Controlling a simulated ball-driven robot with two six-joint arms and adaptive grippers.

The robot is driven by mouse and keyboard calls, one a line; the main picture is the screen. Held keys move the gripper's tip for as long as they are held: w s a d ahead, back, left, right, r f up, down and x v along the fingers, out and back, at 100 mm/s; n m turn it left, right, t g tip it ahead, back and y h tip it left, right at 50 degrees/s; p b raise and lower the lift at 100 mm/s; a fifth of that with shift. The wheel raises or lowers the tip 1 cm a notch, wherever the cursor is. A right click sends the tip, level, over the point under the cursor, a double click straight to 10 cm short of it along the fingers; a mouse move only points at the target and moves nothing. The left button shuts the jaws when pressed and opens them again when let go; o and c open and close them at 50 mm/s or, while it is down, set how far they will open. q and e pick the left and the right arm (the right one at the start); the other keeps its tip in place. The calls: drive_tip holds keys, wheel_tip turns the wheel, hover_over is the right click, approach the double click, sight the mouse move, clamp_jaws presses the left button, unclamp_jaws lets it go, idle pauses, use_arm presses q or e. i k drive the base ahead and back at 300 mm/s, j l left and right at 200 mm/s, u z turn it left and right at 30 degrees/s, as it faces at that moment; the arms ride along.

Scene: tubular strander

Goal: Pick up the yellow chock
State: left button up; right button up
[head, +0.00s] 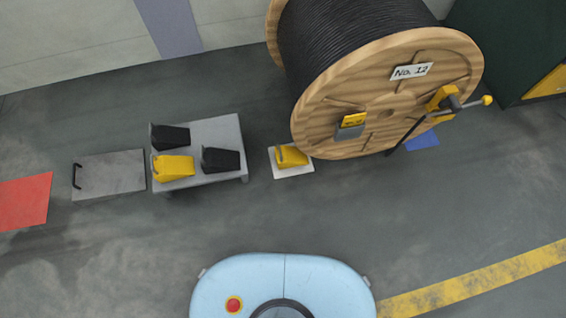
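In the head view a yellow chock (174,168) stands on the low grey stand (229,130) at the left, next to two black chocks, one behind it (171,136) and one to its right (221,159). A second yellow chock (291,156) sits on a white floor plate (294,170) beside the wooden cable reel. Neither of my grippers shows in this view.
The large wooden reel (340,110) of black cable, labelled No. 12, stands at the upper right with a yellow crank (445,100). A grey plate with a black handle (112,174) and a red mat (22,202) lie left. The floor in front is clear.

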sight(165, 169)
drive_tip(key=u, duration=1.35)
